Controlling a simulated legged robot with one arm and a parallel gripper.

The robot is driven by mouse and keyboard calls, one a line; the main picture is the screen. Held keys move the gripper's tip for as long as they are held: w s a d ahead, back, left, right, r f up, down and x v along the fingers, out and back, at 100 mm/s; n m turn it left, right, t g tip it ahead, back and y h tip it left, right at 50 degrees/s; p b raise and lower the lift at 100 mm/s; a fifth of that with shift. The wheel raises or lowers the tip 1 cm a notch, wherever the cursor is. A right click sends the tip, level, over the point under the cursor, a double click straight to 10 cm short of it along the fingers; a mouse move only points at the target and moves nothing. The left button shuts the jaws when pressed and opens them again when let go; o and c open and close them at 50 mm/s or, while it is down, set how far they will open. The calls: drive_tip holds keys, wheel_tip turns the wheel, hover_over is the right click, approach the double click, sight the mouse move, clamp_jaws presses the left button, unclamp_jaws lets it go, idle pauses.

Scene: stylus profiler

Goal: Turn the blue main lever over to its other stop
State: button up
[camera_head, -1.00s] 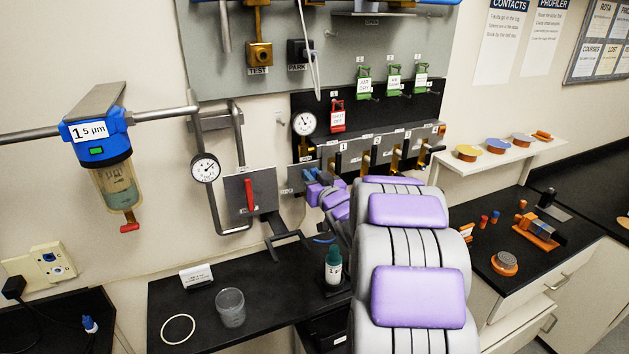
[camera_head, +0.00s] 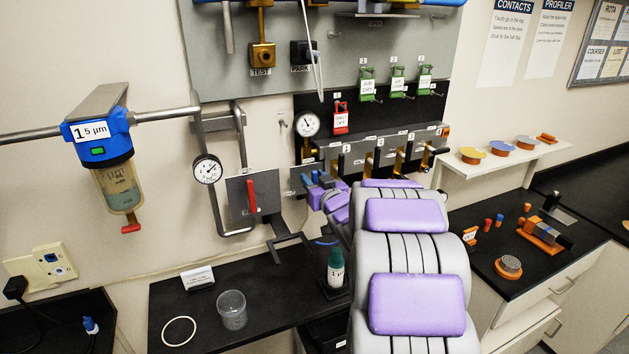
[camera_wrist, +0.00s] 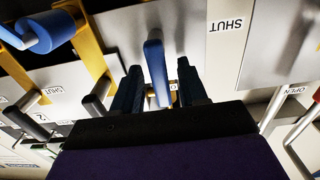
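The blue main lever (camera_wrist: 155,62) stands upright in the middle of the wrist view, in front of a grey plate. A label reading SHUT, upside down in this view, is to its right. My gripper (camera_wrist: 160,78) has its two dark fingers apart, one on each side of the lever, with gaps showing at the fingertips. The lever's lower end passes down between the fingers, and the palm edge hides what is below. In the head view my gripper (camera_head: 318,180) is at the lower left of the valve panel, and the lever is hard to tell from the fingers there.
A red lever (camera_head: 251,197) on a grey plate is just left of my gripper. Brass valves with black handles (camera_head: 378,160) line the panel to the right. A gauge (camera_head: 307,124) is above. A green-capped bottle (camera_head: 335,268) stands on the bench below.

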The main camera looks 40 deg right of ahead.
drive_tip(key=shift+s+a+r, duration=0.1)
drive_tip(key=shift+s+a, duration=0.05)
drive_tip(key=shift+s, duration=0.4)
drive_tip(key=b+v, duration=0.6)
drive_tip(key=v, duration=1)
drive_tip(key=shift+b, duration=0.35)
drive_tip(key=shift+s, duration=0.15)
